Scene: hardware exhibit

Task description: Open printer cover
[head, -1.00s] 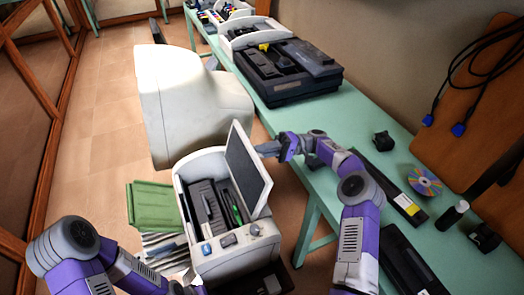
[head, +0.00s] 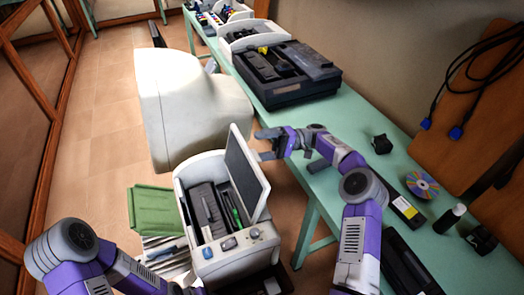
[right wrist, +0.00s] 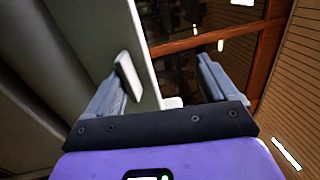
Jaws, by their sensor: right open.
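The printer (head: 232,258) is a white box in the middle of the head view. Its pale cover, with a dark grey inner face (head: 244,166), stands raised and nearly upright on the printer's right side. The inside shows dark parts and a green piece. My right gripper (head: 262,144) is open at the cover's upper right edge. In the right wrist view, the open fingers (right wrist: 168,85) stand wide apart, with a pale panel edge between them, closer to the left finger. I cannot tell whether they touch it. My left arm is at lower left; its gripper does not show.
A green bench (head: 345,125) runs along the right, with a dark machine (head: 300,88), a disc (head: 421,184) and small black items. A large cream monitor-like case (head: 190,105) stands behind the printer. Green folders (head: 157,208) and papers lie left of it. The floor at left is clear.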

